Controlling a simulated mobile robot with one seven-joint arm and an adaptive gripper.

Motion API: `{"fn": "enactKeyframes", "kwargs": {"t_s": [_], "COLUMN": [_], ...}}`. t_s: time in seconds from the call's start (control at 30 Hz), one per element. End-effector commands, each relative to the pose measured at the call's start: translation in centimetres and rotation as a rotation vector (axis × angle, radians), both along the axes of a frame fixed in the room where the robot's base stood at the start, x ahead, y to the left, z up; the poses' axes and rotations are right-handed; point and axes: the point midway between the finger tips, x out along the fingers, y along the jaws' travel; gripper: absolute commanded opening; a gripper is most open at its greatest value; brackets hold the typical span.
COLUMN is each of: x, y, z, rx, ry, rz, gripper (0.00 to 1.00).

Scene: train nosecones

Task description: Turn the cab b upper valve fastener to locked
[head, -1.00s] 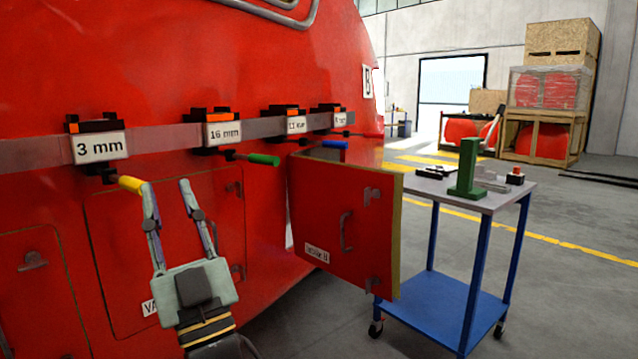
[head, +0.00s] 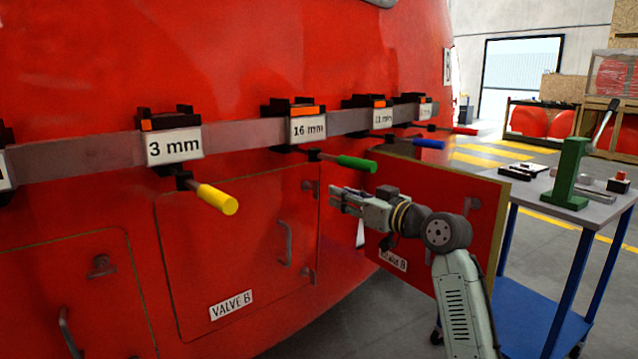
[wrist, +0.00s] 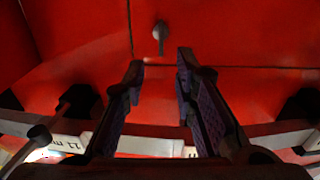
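The closed red VALVE B hatch (head: 235,245) is on the cab side in the head view. Its upper fastener (head: 308,186) is a small dark latch near the hatch's upper right edge; a second fastener (head: 308,275) is lower on that edge. In the wrist view a fastener (wrist: 160,32), apparently the upper one, shows as a grey knob whose lever points down the picture. My gripper (head: 335,200) is just right of the upper fastener in the head view. In the wrist view its fingers (wrist: 160,62) are apart and empty, with the fastener beyond the gap, not touched.
Colored handles, including yellow (head: 217,199) and green (head: 356,163), jut out under the labelled rail (head: 240,138) above the hatch. An open red door panel (head: 480,220) stands behind my arm. A blue cart (head: 590,208) with tools is at right.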

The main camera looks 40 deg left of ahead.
Motion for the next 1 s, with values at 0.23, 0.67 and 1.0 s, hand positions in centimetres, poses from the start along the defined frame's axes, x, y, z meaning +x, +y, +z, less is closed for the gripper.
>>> {"fn": "enactKeyframes", "kwargs": {"t_s": [0.23,0.67,1.0], "x": [0.8,1.9,1.9], "y": [4.7,9.5,9.6], "z": [0.2,0.0,-0.1], "rx": [-0.002,0.001,0.001], "ry": [0.000,0.000,0.000], "rz": [0.002,-0.001,-0.002], "gripper": [0.26,0.26,0.21]}}
